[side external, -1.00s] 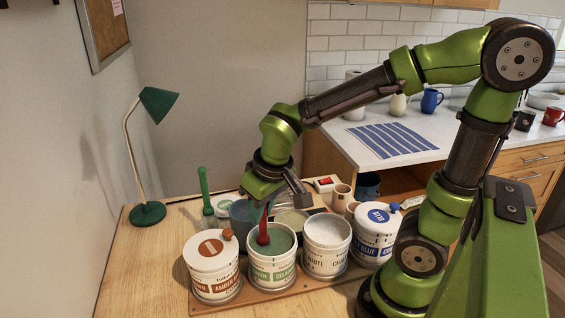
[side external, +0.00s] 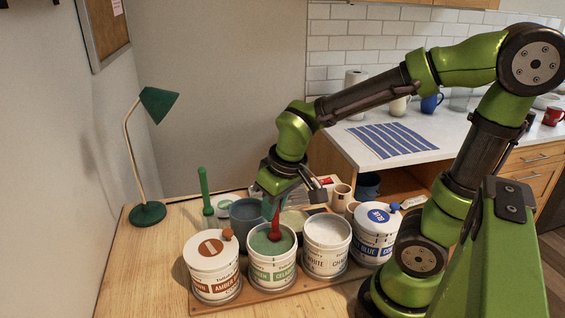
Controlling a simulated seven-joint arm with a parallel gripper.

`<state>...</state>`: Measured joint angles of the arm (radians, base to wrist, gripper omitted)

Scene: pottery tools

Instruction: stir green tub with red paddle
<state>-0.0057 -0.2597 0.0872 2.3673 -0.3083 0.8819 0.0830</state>
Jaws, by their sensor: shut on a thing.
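The green tub (side external: 271,271) is a white tub with a green label, standing open on a wooden board with grey-green glaze inside. The red paddle (side external: 275,225) stands in it, nearly upright, with its lower end at the glaze toward the right of the opening. Whether its tip is below the surface is hard to tell. My gripper (side external: 278,203) is above the tub, shut on the top of the red paddle. The fingers are partly hidden by the gripper body.
The lidded amber tub (side external: 211,272) stands left of the green tub. The open white tub (side external: 326,262) and lidded blue tub (side external: 375,245) stand to the right. Behind are a grey-blue pot (side external: 245,214) and a green-handled tool (side external: 205,190). A green lamp (side external: 149,213) stands at left.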

